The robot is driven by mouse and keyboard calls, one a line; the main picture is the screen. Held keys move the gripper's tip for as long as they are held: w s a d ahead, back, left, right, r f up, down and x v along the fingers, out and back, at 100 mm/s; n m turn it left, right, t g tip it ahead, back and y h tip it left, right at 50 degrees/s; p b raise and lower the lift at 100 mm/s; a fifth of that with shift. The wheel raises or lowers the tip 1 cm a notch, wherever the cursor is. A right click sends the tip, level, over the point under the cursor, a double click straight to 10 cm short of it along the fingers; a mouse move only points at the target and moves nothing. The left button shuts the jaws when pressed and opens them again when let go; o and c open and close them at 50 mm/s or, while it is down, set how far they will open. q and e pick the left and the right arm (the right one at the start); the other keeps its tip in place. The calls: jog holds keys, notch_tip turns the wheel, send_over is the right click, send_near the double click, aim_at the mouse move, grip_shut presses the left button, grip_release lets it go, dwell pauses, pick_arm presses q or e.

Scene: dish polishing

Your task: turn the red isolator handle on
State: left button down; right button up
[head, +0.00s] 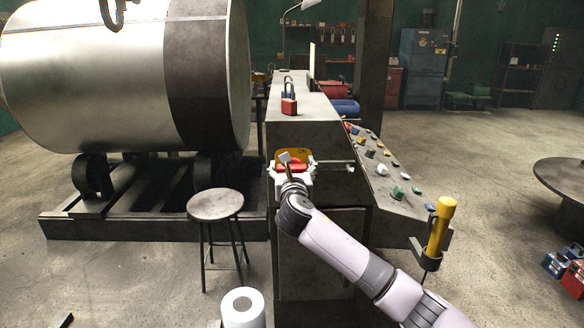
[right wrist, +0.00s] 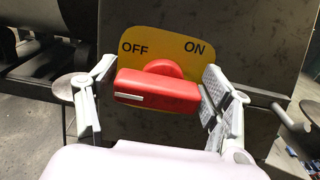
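The red isolator handle (right wrist: 158,90) is a bar on a round red hub, in front of a yellow plate (right wrist: 160,50) marked OFF at left and ON at right. The bar lies nearly level, with a short white mark near its left end. My right gripper (right wrist: 161,88) has its fingers spread wide, one at each end of the bar; I cannot tell whether they touch it. In the head view, my right gripper (head: 293,168) is at the cabinet front, with the yellow plate (head: 303,152) and part of the red handle (head: 296,167) showing. My left gripper is out of view.
A red padlock (head: 289,106) stands on the cabinet top. A sloped panel with several coloured buttons (head: 385,172) adjoins on the right. A round stool (head: 215,205) stands at left, below a large metal drum (head: 110,75). A yellow cylinder (head: 438,228) stands near my right arm.

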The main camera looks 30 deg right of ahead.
jog(key=c, duration=0.7)
jog(key=shift+m+p, duration=0.3)
jog(key=shift+m, duration=0.2)
jog(key=shift+d+r+m+p, duration=0.15)
jog(key=shift+m+p, duration=0.35)
jog(key=shift+m, duration=0.5)
jog(key=m, duration=0.2)
jog(key=m+p, duration=0.1)
jog(key=m, duration=0.1)
jog(key=shift+s+d+m, duration=0.2)
jog(key=shift+m, duration=0.1)
jog(key=m, duration=0.4)
jog(key=shift+s+d+f, duration=0.1)
jog(key=shift+d+f, duration=0.1)
jog(key=shift+f, duration=0.1)
jog(key=m, duration=0.6)
jog(key=shift+s+d+f+b, duration=0.1)
jog(key=shift+d+f+b, duration=0.1)
jog(key=shift+b, duration=0.1)
jog(key=shift+m, duration=0.4)
jog(key=o, duration=1.1)
